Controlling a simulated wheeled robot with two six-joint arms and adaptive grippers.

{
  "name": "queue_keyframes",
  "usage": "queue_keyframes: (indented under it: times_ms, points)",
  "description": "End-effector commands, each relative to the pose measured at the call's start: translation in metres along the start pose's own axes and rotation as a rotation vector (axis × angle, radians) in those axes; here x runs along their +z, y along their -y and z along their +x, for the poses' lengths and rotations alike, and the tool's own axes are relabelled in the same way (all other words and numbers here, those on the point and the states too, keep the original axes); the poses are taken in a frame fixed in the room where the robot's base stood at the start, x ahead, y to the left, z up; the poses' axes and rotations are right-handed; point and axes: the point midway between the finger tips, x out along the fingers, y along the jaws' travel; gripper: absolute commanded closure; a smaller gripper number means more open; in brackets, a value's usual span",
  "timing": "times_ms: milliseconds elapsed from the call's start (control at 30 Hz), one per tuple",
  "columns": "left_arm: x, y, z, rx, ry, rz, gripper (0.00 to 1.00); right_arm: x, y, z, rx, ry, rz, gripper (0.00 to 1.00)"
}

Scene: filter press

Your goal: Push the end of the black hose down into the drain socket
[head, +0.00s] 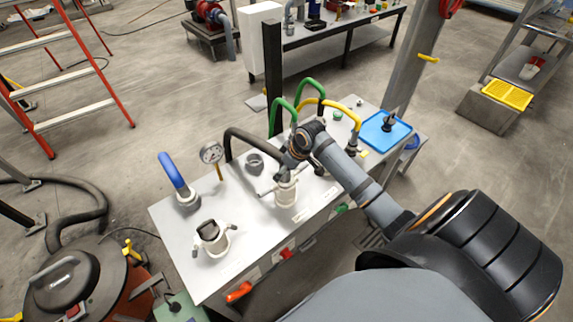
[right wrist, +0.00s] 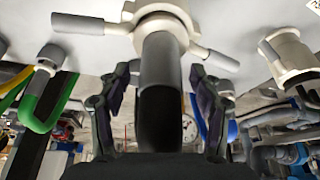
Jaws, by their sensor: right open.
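The black hose (head: 252,136) arches over the bench top, and its end goes down to a cream collar (head: 287,192) with two side levers, which I take to be the drain socket. My right gripper (head: 300,144) is over this collar. In the right wrist view, which looks upside down, the black hose end (right wrist: 161,85) stands upright between the open fingers of my right gripper (right wrist: 160,105) and meets the cream collar (right wrist: 165,14). How deep the hose end sits is hidden. My left gripper is not in view.
Green (head: 279,115) and yellow (head: 345,112) hoses arch behind my right gripper. A grey socket (head: 255,163), a pressure gauge (head: 211,153), a blue hose (head: 172,170) and another levered collar (head: 213,240) stand to the left. A blue tray (head: 376,137) lies at the right.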

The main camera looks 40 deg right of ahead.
Motion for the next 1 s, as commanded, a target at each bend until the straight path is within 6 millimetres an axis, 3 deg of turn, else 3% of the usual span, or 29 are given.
queue_keyframes:
  times_ms: [300, 500, 700, 1000]
  points:
    - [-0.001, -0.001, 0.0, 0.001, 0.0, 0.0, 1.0, 0.0, -0.003, -0.072, 0.01, 0.001, -0.008, 0.36]
    - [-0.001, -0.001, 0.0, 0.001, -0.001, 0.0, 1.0, 0.0, -0.002, -0.104, 0.005, 0.0, -0.004, 0.36]
    - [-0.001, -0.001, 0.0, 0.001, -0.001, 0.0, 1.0, 0.0, 0.0, -0.116, 0.0, 0.001, -0.002, 0.36]
    - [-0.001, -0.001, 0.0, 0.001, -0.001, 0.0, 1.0, 0.0, 0.001, -0.116, -0.001, -0.001, -0.001, 0.36]
